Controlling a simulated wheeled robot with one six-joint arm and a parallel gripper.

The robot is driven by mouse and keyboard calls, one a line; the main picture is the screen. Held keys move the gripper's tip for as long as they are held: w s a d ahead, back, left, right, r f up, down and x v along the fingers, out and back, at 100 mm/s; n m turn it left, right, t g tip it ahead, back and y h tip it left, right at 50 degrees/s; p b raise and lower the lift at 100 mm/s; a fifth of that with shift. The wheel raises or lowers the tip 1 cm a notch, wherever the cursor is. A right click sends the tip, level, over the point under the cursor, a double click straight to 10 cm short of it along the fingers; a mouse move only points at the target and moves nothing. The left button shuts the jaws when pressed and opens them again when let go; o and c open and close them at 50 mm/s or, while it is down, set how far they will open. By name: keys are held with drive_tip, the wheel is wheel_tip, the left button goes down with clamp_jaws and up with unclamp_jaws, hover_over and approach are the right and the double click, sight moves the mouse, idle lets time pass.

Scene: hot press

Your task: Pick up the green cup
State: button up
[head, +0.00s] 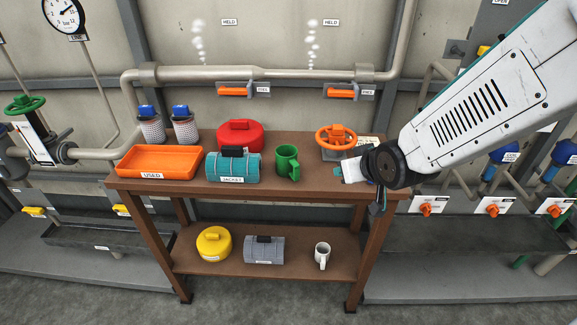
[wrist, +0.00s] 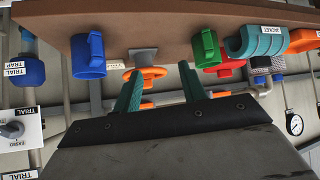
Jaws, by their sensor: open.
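The green cup (head: 287,161) stands upright on the brown table's top shelf, just right of the teal jacket cylinder. In the wrist view, which looks upside down, the green cup (wrist: 207,48) shows beyond and to the right of my fingers. My gripper (head: 340,172) is at the table's right end, to the right of the cup and apart from it. Its two teal fingers (wrist: 160,82) are spread with nothing between them. My white arm hides part of the table's right end.
The teal jacket cylinder (head: 232,168) and orange tray (head: 160,162) stand left of the cup. A blue cup (wrist: 88,55) shows in the wrist view. A white mug (head: 322,255) stands on the lower shelf.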

sight(297, 174)
drive_tip(key=w+a+f+t+y, duration=0.1)
drive_tip(key=w+a+f, duration=0.1)
drive_tip(key=a+f, duration=0.1)
drive_tip(key=w+a+f+n+y, duration=0.1)
drive_tip(key=w+a+f, duration=0.2)
drive_tip(key=a, duration=0.2)
drive_tip(key=w+a+f+t+y, duration=0.1)
drive_tip(key=w+a+f, duration=0.2)
drive_tip(key=a, duration=0.1)
drive_tip(key=shift+a+n+t, duration=0.2)
drive_tip(key=shift+n+t, duration=0.1)
drive_tip(key=shift+n, duration=0.1)
drive_tip(key=shift+y, duration=0.3)
drive_tip(key=shift+r, duration=0.1)
clamp_jaws()
